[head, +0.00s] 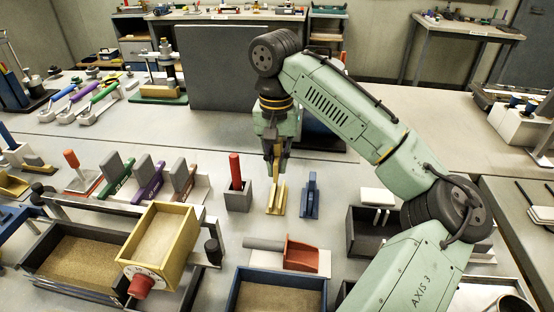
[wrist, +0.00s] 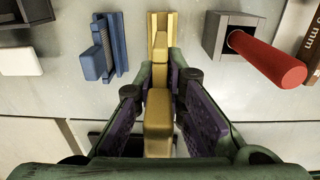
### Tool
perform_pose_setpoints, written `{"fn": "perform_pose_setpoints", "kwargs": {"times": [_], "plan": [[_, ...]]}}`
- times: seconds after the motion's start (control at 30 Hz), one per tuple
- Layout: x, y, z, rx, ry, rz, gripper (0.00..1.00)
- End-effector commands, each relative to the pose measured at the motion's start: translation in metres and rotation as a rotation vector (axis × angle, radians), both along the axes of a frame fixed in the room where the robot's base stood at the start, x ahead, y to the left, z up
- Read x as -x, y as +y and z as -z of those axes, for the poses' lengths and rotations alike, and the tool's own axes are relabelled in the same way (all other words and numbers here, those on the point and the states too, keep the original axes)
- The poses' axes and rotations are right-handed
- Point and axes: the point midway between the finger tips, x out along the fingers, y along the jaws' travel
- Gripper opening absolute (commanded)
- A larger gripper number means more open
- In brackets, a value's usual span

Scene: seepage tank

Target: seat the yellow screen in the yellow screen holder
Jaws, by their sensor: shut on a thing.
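My gripper (head: 275,155) points down over the bench and is shut on the yellow screen (head: 275,169). In the wrist view the screen's yellow block (wrist: 158,110) lies between the dark pads of my gripper (wrist: 159,95). The yellow screen holder (head: 276,208) stands on the bench right below; in the wrist view its yellow upright part (wrist: 161,28) shows just beyond the fingers. The screen is lined up with the holder and very close to it or in it. I cannot tell whether it sits fully down, since the fingers and block hide the joint.
A blue stand (head: 310,196) is close on the right of the holder. A grey block with a red cylinder (head: 235,170) is close on its left. A yellow-walled sand box (head: 190,245) is at front left.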

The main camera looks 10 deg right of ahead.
Motion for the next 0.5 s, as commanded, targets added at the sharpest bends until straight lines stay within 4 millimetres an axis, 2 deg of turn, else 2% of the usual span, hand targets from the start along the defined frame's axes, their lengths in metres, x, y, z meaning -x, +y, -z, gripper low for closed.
{"fn": "perform_pose_setpoints", "kwargs": {"times": [0.27, 0.5], "plan": [[0.002, 0.001, 0.010, 0.000, 0.002, -0.001, 0.00], [0.002, 0.001, 0.035, 0.000, 0.002, -0.002, 0.00]]}}
